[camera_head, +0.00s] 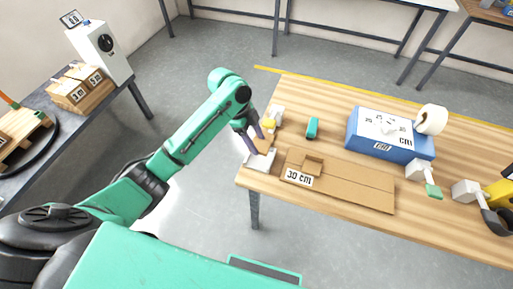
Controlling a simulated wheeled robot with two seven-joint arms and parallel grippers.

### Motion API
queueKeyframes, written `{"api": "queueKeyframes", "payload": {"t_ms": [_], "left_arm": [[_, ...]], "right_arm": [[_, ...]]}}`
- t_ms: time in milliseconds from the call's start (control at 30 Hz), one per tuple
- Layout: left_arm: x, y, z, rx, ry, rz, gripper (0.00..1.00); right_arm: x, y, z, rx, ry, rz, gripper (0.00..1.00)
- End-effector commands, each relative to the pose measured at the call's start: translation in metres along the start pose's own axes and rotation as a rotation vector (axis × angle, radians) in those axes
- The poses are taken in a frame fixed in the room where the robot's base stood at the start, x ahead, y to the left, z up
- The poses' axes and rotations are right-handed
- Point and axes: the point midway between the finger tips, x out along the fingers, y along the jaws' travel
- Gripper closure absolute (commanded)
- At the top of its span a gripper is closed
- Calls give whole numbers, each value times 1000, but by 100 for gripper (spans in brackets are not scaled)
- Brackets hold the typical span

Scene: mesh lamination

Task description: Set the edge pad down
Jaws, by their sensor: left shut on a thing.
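My left gripper (261,142) reaches in from the left to the near-left corner of the wooden table (345,100). Its dark fingers are shut on a small tan-orange piece (266,141), which I take to be the edge pad. The fingers cover part of it, and I cannot tell whether it touches the tabletop. A white block (259,160) lies just below the fingers at the table's left edge. A yellow and white item (270,122) is just behind them. My right gripper is not in view.
A flat cardboard piece marked 30 cm (350,185) lies right of the gripper. A teal item (312,128), a blue box (385,150), a white tape roll (431,120) and tools are farther right. A side table (65,125) holds small boxes at left.

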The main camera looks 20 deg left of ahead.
Motion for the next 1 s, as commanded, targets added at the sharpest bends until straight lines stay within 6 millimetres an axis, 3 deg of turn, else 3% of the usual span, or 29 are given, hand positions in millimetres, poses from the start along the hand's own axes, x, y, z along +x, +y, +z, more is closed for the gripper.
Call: {"api": "queueKeyframes", "payload": {"t_ms": [300, 1000], "left_arm": [[48, 0, 20, -1, 1, 0, 92], [60, -1, 25, 0, 1, -2, 92]], "right_arm": [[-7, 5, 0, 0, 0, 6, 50], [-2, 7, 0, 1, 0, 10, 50]]}}
